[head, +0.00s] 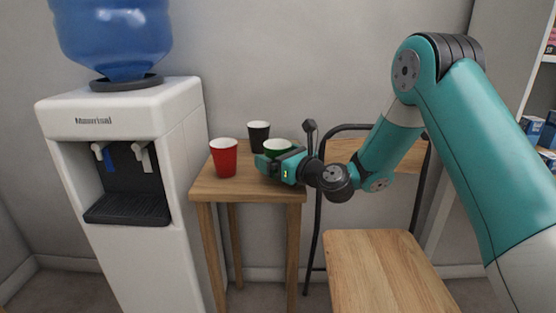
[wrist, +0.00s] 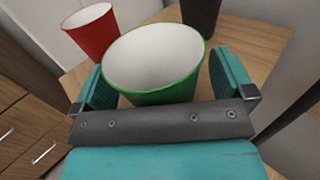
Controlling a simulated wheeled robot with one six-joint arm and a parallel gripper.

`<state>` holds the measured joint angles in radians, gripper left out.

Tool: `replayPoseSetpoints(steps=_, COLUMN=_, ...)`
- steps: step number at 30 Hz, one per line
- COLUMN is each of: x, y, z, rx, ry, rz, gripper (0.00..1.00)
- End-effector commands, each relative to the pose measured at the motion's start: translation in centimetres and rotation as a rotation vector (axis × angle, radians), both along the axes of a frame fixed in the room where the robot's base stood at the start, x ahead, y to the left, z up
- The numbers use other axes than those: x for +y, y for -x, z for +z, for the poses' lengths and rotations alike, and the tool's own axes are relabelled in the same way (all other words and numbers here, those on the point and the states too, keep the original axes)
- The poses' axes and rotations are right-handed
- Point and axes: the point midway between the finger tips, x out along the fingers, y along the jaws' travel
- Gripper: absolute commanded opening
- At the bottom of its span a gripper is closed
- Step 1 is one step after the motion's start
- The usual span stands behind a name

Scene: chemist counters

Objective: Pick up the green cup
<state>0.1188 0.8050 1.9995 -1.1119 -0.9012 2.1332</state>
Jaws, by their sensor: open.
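The green cup (head: 277,146) stands upright on a small wooden table (head: 245,186), partly hidden behind my gripper in the head view. In the wrist view the green cup (wrist: 158,96) is between the two teal fingers, its white inside showing from above. My gripper (wrist: 160,88) is open, with one finger on each side of the cup. I cannot tell whether either finger touches it. In the head view my gripper (head: 272,163) is at the table's right part, low beside the cup.
A red cup (head: 224,160) stands to the left on the table, and a black cup (head: 259,137) behind. A white water dispenser (head: 180,150) with a blue bottle is left of the table. A wooden chair (head: 385,265) stands at the right.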

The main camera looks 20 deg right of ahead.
Motion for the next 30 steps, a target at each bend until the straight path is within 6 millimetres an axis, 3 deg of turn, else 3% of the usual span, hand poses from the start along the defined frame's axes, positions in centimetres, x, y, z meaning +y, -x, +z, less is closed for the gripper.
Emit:
replayPoseSetpoints(steps=2, x=0.0, y=0.0, z=0.0, rx=0.000, ry=0.000, rz=0.000, gripper=1.00)
replayPoseSetpoints(steps=9, x=0.0, y=0.0, z=0.0, rx=0.000, ry=0.000, rz=0.000, gripper=0.49)
replayPoseSetpoints(steps=22, x=0.0, y=0.0, z=0.4, rx=-0.001, ry=0.000, rz=0.000, gripper=0.48)
replayPoseSetpoints(steps=26, x=0.0, y=0.0, z=1.7, rx=-0.002, ry=0.000, rz=0.000, gripper=0.48)
replayPoseSetpoints(steps=30, x=0.0, y=0.0, z=4.5, rx=-0.005, ry=0.001, rz=0.000, gripper=0.48)
